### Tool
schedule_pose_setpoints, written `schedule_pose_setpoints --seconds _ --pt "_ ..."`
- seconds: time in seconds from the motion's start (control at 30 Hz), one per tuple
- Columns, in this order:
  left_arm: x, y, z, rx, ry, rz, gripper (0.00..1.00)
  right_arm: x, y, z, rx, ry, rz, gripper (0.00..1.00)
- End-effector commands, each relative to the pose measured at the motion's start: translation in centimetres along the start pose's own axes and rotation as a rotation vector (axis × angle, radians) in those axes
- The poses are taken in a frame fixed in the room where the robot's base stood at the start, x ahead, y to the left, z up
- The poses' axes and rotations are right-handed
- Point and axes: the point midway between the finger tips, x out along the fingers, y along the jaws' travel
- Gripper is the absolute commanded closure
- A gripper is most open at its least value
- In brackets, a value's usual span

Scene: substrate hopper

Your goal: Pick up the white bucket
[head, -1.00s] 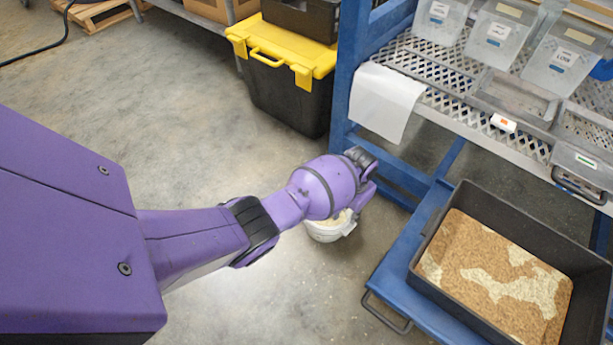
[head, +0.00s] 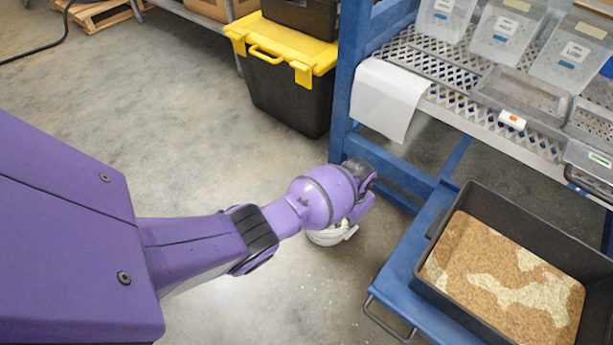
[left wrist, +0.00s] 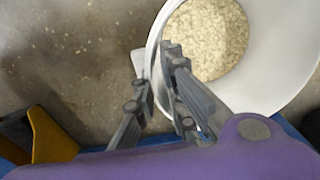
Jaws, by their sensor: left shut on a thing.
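The white bucket (head: 328,238) is in the middle of the head view, mostly hidden under my left wrist. In the left wrist view the bucket (left wrist: 283,62) fills the upper right, with pale, grainy substrate inside. My left gripper (left wrist: 156,78) is shut on its rim, one finger inside the wall and one outside. In the head view my left gripper (head: 362,204) is at the bucket's right side. Whether the bucket's base touches the floor is hidden. My right gripper is not in view.
A blue cart (head: 400,262) with a black tray (head: 468,203) of brown and pale substrate stands to the right. A blue-framed rack (head: 346,95) with a mesh shelf and clear bins is behind it. A black bin with a yellow lid (head: 280,50) stands at the back. The floor at left is open.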

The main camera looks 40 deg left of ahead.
Motion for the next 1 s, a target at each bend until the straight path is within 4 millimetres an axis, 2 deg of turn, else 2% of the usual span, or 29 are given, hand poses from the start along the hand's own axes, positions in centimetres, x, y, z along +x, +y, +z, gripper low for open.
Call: schedule_pose_setpoints --seconds 0.4,0.57,0.73,0.87,1.0 --pt "-0.2 0.3 -0.2 0.001 0.004 0.005 1.00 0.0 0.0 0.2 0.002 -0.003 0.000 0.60" --pt "-1.1 0.3 -0.2 0.001 0.004 0.006 1.00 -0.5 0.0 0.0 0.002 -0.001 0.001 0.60" --pt "-3.7 0.2 -0.3 0.001 0.007 0.004 1.00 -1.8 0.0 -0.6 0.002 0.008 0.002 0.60" --pt "-6.3 1.8 0.8 0.003 0.008 0.004 1.00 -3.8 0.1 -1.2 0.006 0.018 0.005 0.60" --pt "-9.7 3.8 2.5 0.002 0.008 0.004 1.00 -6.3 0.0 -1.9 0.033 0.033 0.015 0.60"
